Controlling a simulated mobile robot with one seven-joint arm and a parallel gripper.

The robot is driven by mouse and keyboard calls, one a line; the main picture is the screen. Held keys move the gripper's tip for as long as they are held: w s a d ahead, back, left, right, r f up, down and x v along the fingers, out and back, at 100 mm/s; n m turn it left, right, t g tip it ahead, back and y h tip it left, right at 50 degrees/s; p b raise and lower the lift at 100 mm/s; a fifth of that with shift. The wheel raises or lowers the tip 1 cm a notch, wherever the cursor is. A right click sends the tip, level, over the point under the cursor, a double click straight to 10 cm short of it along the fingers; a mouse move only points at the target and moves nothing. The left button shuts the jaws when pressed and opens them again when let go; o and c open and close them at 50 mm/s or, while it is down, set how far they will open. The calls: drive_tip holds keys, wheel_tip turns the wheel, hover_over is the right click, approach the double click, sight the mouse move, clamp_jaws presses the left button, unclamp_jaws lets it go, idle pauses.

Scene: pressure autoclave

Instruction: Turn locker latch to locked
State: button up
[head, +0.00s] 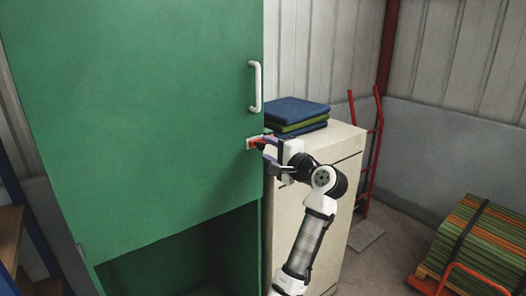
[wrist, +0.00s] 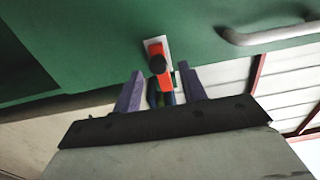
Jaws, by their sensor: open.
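The green locker door (head: 150,110) fills the left of the head view and is shut over the upper part. A small red latch on a pale plate (head: 252,143) sits at the door's right edge, below the white handle (head: 255,87). In the wrist view the red latch (wrist: 160,68) has a black round knob and lies just beyond the fingertips. My gripper (head: 268,146) is open in front of the latch; in the wrist view its two purple fingers (wrist: 156,82) stand apart on either side of the latch's line. I cannot tell whether they touch it.
A cream cabinet (head: 340,150) with folded blue and green cloths (head: 297,115) stands right of the locker. A red hand truck (head: 375,150) leans behind it. A strapped stack of boards (head: 475,240) lies at the right. An open compartment (head: 175,260) is below the door.

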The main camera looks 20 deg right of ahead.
drive_tip(key=b+v, duration=0.3)
drive_tip(key=v, duration=0.7)
